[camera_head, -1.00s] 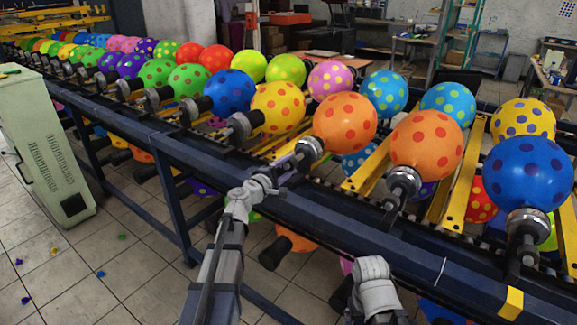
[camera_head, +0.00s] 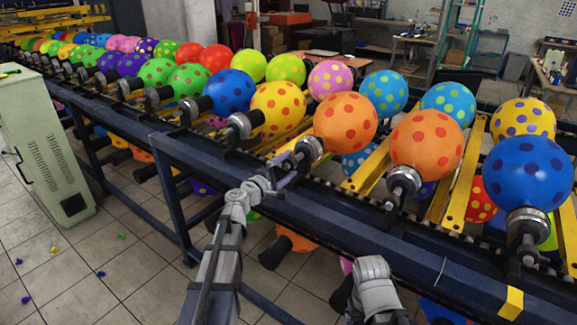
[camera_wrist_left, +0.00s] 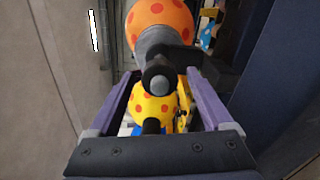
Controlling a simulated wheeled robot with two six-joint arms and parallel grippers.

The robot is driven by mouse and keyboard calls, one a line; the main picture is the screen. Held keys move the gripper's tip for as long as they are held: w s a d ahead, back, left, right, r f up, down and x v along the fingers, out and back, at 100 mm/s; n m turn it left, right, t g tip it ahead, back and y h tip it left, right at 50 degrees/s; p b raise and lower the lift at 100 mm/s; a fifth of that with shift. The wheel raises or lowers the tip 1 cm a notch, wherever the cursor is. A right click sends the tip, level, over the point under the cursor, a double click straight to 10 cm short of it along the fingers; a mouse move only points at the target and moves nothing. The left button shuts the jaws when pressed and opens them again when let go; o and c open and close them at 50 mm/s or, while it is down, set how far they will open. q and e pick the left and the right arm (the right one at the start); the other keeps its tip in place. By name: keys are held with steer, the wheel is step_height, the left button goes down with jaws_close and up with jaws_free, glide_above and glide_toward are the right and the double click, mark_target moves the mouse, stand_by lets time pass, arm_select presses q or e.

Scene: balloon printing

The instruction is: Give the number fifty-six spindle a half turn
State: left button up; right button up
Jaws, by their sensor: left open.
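My left gripper (camera_head: 296,160) is at the near side of the conveyor, at the spindle (camera_head: 309,149) that carries an orange balloon with red dots (camera_head: 345,121). No spindle number is legible. In the left wrist view the two purple fingers of my left gripper (camera_wrist_left: 160,92) are spread apart, one on each side of the spindle's round dark end (camera_wrist_left: 160,80). Gaps show between the fingers and the spindle end, so it is not gripped. The orange balloon (camera_wrist_left: 160,20) shows above it. Part of my right arm shows at the bottom of the head view; its gripper does not.
The dark blue conveyor rail (camera_head: 340,222) runs along my front. Neighbouring spindles hold a yellow balloon (camera_head: 277,107) at left and another orange balloon (camera_head: 427,146) at right. A pale green cabinet (camera_head: 42,145) stands at left. The tiled floor (camera_head: 130,275) before the conveyor is mostly clear.

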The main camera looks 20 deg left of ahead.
arm_select(q)
steer(key=v, duration=0.7)
steer(key=shift+w, duration=0.2)
steer(key=shift+x, duration=3.8)
steer(key=shift+s, duration=0.15)
